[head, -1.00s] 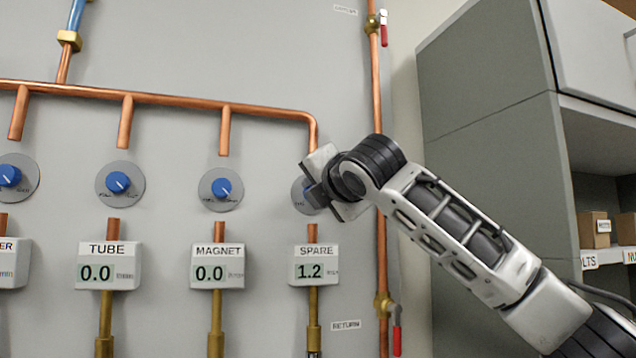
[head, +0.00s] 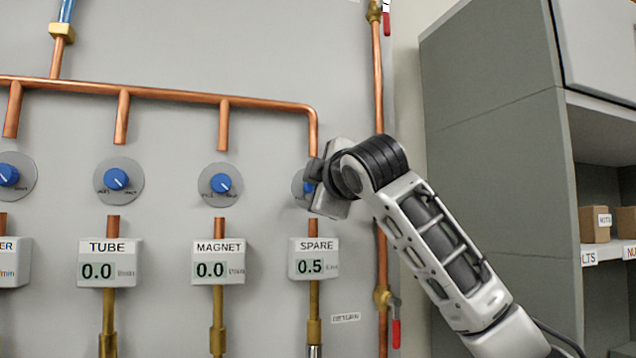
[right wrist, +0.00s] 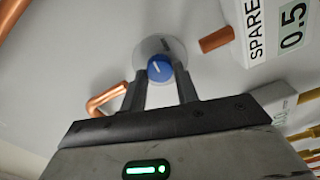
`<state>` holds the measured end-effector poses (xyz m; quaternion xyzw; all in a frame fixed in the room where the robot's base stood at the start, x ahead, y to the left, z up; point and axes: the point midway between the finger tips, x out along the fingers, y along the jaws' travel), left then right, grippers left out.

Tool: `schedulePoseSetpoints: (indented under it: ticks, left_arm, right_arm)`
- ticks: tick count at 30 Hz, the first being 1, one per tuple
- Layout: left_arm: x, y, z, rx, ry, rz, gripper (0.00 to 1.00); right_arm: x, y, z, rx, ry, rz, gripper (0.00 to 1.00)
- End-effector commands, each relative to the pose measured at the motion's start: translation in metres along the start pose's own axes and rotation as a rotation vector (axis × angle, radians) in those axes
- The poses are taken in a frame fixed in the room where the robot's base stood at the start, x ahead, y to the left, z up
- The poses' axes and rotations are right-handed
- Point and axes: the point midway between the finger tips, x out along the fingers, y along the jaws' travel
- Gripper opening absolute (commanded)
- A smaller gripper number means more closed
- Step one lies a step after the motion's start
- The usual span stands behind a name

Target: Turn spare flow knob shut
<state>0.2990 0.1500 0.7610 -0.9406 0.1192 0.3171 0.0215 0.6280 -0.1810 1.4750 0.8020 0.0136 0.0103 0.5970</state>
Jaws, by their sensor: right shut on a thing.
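The spare flow knob (right wrist: 159,69) is blue on a grey round dial and sits between my right gripper's fingers in the right wrist view. In the head view a sliver of the blue knob (head: 309,187) shows beside the gripper. My right gripper (head: 318,186) is shut on it. The gripper also shows in the right wrist view (right wrist: 161,82). The spare meter (head: 315,259) below the knob reads 0.5, and it reads 0.5 in the right wrist view (right wrist: 275,30) too. My left gripper is not in view.
The magnet knob (head: 221,183) and tube knob (head: 116,179) stand to the left, their meters at 0.0. A copper pipe (head: 378,100) with a red-handled valve (head: 395,330) runs just right of the spare knob. A grey cabinet (head: 490,170) stands at the right.

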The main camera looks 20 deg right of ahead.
Motion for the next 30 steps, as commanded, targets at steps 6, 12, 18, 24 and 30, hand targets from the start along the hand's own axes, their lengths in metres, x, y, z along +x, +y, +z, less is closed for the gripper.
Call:
schedulePoseSetpoints:
  ticks: [6, 12, 18, 24, 30]
  left_arm:
    - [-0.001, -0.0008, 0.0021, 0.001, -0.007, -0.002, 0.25]
    - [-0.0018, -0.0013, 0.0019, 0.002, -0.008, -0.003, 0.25]
    - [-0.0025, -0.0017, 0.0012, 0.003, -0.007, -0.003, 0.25]
    - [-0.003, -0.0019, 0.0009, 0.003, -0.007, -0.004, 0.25]
    - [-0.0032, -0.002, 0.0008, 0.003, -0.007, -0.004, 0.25]
  right_arm:
    - [0.0003, 0.0, 0.0003, 0.209, -0.002, -0.002, 0.07]
    - [0.0003, 0.0, 0.0004, 0.387, -0.002, -0.001, 0.07]
    - [0.0001, 0.0003, 0.0005, 0.535, -0.002, -0.001, 0.07]
    - [0.0002, -0.0004, 0.0005, 0.635, -0.002, -0.002, 0.07]
    - [0.0002, -0.0001, 0.0011, 0.69, -0.003, -0.001, 0.07]
